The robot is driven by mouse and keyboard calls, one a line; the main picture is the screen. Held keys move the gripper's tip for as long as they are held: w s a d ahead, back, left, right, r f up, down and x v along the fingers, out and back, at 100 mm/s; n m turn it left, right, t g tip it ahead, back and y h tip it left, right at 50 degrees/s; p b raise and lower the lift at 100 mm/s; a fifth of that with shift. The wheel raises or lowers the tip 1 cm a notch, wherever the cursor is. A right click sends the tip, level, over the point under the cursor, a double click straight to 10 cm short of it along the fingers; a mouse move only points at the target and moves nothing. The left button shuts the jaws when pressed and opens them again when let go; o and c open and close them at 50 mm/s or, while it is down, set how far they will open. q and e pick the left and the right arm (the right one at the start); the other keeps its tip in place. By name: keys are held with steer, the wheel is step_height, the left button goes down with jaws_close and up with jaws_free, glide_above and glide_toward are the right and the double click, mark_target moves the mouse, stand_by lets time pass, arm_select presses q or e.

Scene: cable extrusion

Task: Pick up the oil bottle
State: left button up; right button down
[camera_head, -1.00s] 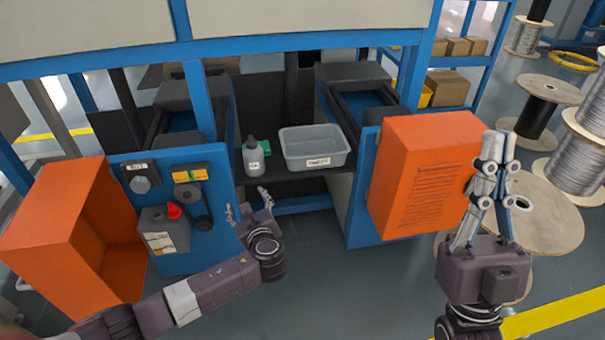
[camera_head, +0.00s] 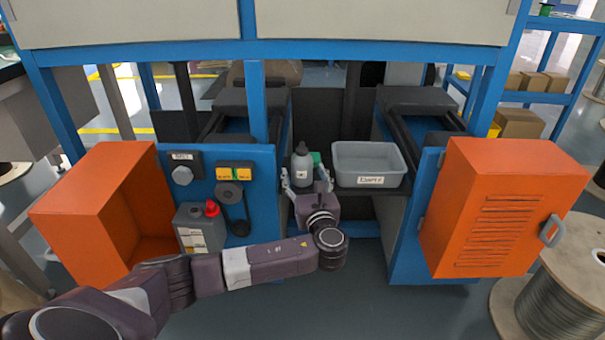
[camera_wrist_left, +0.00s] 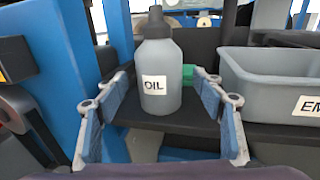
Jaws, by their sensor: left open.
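The oil bottle (camera_head: 302,162) is grey with a dark cap and stands upright on a dark shelf between two blue machine frames. In the left wrist view the bottle (camera_wrist_left: 157,75) shows its white OIL label facing me. My left gripper (camera_head: 307,182) is in front of the bottle. In the wrist view the open fingers of the left gripper (camera_wrist_left: 160,90) are spread to either side of the bottle, with gaps between them and it. My right gripper is out of view.
A grey bin (camera_head: 367,165) labelled EMPTY stands right of the bottle on the shelf (camera_wrist_left: 275,131). A green object (camera_wrist_left: 187,74) is just behind the bottle. An open orange box (camera_head: 105,205) and a grey canister with red cap (camera_head: 200,228) are left; an orange cabinet (camera_head: 502,207) is right.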

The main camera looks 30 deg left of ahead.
arm_select(q)
steer(key=shift+b+x, duration=0.55)
steer(key=shift+x, duration=0.85)
steer(key=c, duration=1.4)
steer(key=shift+r, duration=0.1)
